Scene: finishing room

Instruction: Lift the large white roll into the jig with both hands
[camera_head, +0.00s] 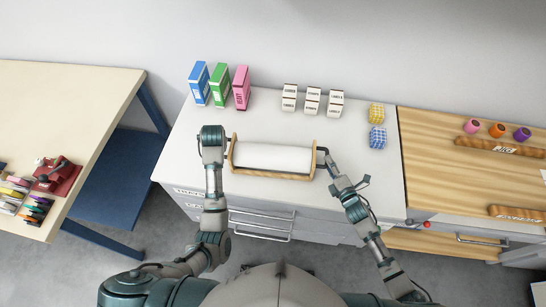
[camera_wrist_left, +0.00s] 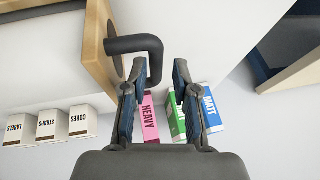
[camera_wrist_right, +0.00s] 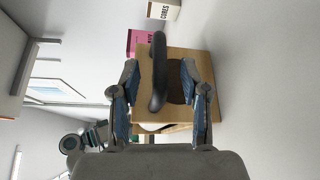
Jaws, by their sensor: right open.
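The large white roll (camera_head: 273,158) lies lengthwise between the end plates of a wooden frame (camera_head: 270,175) on the white counter. A dark bent handle (camera_head: 323,151) sticks out at the frame's right end; the left-end handle shows in the left wrist view (camera_wrist_left: 150,43). My left gripper (camera_wrist_left: 155,78) is open, with the end of that handle between its fingertips, nearer one finger. In the head view my left arm hides it. My right gripper (camera_head: 332,171) is open beside the right handle; in the right wrist view that handle (camera_wrist_right: 158,75) passes between its fingers.
Blue, green and pink boxes (camera_head: 241,88) stand behind the roll, with several small white boxes (camera_head: 312,101) and two patterned cubes (camera_head: 377,137) to their right. A wooden bench (camera_head: 425,175) with labelled wooden strips and spools adjoins on the right. A cream table (camera_head: 70,100) stands left across a gap.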

